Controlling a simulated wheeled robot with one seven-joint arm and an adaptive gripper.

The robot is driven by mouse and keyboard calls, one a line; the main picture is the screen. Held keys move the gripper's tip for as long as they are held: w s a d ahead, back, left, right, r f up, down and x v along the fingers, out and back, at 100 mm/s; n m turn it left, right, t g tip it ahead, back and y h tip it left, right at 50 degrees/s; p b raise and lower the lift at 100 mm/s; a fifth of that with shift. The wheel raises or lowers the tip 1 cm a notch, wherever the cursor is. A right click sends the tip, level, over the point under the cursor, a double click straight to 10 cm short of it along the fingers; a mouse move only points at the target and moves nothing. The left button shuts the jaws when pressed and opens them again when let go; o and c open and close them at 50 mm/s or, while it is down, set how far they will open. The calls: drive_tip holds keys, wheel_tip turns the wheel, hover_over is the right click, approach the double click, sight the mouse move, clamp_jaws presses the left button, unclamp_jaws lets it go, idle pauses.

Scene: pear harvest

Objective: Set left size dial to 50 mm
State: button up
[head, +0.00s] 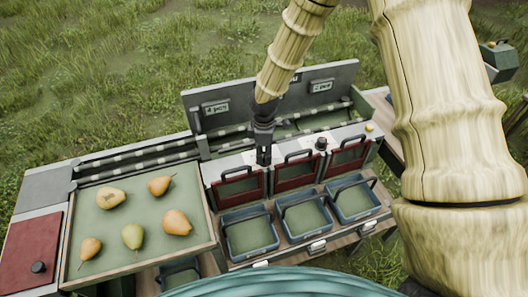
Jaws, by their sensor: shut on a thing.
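My gripper (263,155) points down at the top of the sorting bench, left of centre. It is shut on the left size dial, which is mostly hidden between the fingers. A pale plate (249,158) shows beside the fingers, but its marks are too small to read, so I cannot tell the dial's setting. A second black dial (321,144) stands free on a pale plate to the right.
Red gates with black handles (239,187) stand just in front of the dials, with blue-grey bins (250,234) below. A green tray (93,192) with several pears lies left. An upright panel (340,74) rises behind my gripper.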

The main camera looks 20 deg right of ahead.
sight(264, 155)
drive_tip(key=shift+w+r+n, duration=0.1)
drive_tip(key=shift+n, duration=0.5)
drive_tip(key=o, duration=1)
wheel_tip(264, 155, up, 12)
idle(0.7)
